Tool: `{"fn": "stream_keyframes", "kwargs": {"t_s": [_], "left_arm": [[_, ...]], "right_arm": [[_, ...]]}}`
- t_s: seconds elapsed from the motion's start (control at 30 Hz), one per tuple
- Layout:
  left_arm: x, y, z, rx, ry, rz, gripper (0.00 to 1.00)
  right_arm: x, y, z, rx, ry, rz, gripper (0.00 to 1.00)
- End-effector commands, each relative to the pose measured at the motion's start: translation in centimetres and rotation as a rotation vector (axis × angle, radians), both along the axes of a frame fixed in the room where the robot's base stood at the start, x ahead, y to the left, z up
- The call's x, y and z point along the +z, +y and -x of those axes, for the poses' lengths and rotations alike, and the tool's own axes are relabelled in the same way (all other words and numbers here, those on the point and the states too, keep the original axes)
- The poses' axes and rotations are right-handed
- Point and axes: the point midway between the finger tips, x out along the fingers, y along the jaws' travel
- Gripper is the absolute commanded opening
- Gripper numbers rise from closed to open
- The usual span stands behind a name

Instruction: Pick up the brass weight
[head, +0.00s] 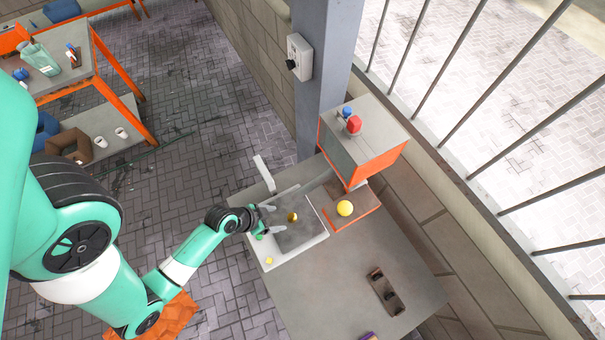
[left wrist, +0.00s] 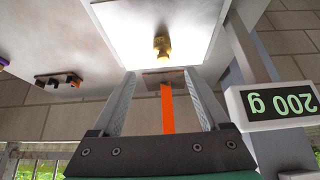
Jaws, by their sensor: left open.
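The small brass weight (head: 292,217) stands on the grey pan of a scale (head: 318,240) on the table. In the left wrist view the brass weight (left wrist: 162,45) shows beyond the fingertips, on the bright pan. My left gripper (head: 275,219) is open, with its fingers spread over the pan's left part and pointing toward the weight. In the left wrist view, the left gripper (left wrist: 158,75) has nothing between its fingers, and the weight lines up with the gap. A scale display (left wrist: 280,105) reads 200 g. My right gripper is not in view.
A dark holder (head: 385,292) lies toward the front right. The table between is clear.

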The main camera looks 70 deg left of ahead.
Motion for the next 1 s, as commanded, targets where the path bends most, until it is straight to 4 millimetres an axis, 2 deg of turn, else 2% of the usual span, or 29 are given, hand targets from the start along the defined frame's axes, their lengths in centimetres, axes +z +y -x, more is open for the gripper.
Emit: {"fn": "stream_keyframes", "kwargs": {"t_s": [0.1, 0.3, 0.53, 0.8, 1.0], "left_arm": [[-2.1, 0.2, -1.2, -0.005, 0.000, -0.002, 0.78], [-4.7, 0.6, -3.0, -0.003, -0.002, -0.002, 0.78], [-5.4, 0.8, -3.5, 0.000, -0.002, -0.002, 0.78], [-9.0, 1.5, -5.7, -0.002, -0.002, -0.003, 0.78], [-9.3, 1.5, -6.0, -0.001, -0.003, -0.002, 0.78]], "right_arm": [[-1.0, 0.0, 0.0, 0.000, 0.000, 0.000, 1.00], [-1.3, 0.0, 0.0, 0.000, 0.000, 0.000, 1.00], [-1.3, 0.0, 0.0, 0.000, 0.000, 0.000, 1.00], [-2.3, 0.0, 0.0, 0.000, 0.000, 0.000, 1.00], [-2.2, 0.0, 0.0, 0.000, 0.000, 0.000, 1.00]]}}
